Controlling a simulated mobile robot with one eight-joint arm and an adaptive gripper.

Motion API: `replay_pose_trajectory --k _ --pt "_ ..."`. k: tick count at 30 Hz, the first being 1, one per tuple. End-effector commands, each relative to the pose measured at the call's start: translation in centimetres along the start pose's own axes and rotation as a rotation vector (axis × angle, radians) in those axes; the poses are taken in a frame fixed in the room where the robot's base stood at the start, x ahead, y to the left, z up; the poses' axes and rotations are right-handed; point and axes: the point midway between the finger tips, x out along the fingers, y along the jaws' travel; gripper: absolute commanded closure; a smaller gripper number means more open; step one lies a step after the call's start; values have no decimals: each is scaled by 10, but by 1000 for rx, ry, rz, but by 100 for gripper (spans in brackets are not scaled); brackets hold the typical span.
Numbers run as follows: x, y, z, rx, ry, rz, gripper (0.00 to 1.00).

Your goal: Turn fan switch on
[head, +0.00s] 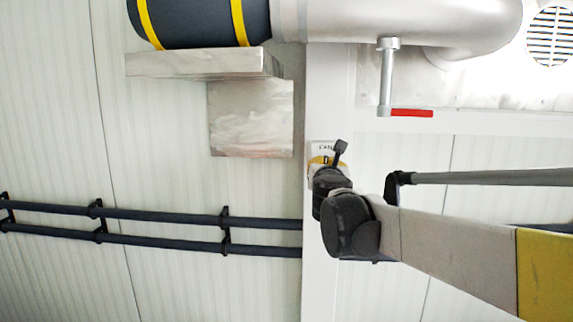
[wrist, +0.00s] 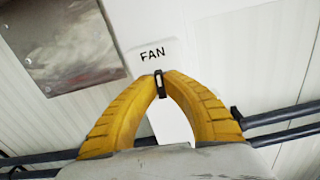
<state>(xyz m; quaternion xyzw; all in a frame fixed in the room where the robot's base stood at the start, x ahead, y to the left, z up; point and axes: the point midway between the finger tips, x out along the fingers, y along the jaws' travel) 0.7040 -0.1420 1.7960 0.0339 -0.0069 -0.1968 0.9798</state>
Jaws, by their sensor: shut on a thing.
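The fan switch (wrist: 159,86) shows in the wrist view as a small dark lever with a pale face. It stands just below a white plate with the black word FAN (wrist: 152,54). My gripper (wrist: 160,76) has its two yellow curved fingers closed around the switch, one on each side, with the tips at its upper end. In the head view my gripper (head: 321,160) is at the small label plate (head: 325,147) on the white post. My wrist hides most of the switch there.
A metal plate (wrist: 65,42) is left of the label. Two dark horizontal pipes (head: 160,219) run along the wall. Above right, a large pipe (head: 400,20) has a valve with a red handle (head: 412,113). A metal bracket (head: 250,118) is at upper left.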

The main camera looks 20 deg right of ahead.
Motion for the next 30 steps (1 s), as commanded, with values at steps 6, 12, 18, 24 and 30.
replay_pose_trajectory --k 6,12,18,24,30 --pt "0 -1 -1 146 0 0 100" --pt "0 -1 -2 332 0 0 100" --pt "0 -2 -2 523 0 0 100" --pt "0 -3 -2 712 0 0 100" --pt "0 -3 -2 902 0 1 100"
